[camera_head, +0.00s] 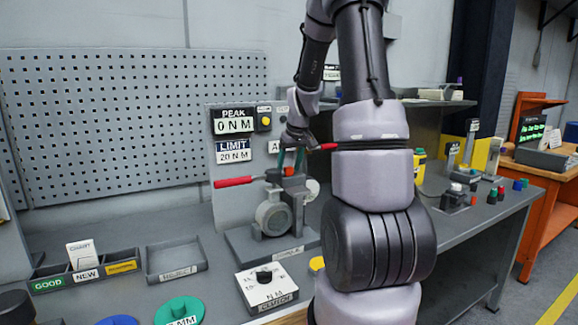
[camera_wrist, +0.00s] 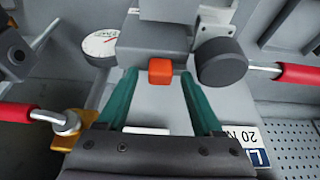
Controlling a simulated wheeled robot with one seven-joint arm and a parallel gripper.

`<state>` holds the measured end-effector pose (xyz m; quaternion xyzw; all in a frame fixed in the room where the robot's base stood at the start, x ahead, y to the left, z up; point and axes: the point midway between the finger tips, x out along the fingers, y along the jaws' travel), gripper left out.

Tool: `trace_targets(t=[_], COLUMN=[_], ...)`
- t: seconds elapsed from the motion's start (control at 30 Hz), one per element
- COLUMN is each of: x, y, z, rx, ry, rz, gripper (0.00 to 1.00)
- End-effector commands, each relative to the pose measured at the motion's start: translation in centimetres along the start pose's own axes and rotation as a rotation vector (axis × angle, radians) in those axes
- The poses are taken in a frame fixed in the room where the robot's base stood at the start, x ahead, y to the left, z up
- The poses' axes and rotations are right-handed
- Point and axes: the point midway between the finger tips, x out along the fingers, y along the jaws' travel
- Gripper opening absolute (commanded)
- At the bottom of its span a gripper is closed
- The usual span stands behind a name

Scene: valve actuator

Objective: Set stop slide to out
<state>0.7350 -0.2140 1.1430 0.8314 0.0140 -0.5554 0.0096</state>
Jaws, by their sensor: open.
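A small orange block (camera_wrist: 160,71), which looks like the stop slide, sits at the edge of a dark grey housing in the wrist view. It also shows small in the head view (camera_head: 289,171), on top of the valve actuator (camera_head: 273,213). My gripper (camera_wrist: 159,75) is open, with one green finger on each side of the block and visible gaps between. In the head view my gripper (camera_head: 291,160) points down over the top of the actuator. I cannot tell whether the block is in or out.
A round dial (camera_wrist: 100,43) is close to my left finger. The clutch box (camera_head: 267,286) and reject tray (camera_head: 176,260) stand in front.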

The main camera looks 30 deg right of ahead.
Motion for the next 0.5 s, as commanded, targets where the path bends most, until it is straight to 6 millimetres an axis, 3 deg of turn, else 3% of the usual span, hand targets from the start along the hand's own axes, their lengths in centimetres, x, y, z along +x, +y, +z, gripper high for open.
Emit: trace_targets(t=[0.1, 0.27, 0.5], x=[-0.02, -0.04, -0.05], y=[-0.01, -0.02, -0.02], z=[0.00, 0.00, 0.00], rx=[0.000, 0.000, 0.000], ry=[0.000, 0.000, 0.000], rz=[0.000, 0.000, 0.000], gripper=[0.64, 0.02, 0.00])
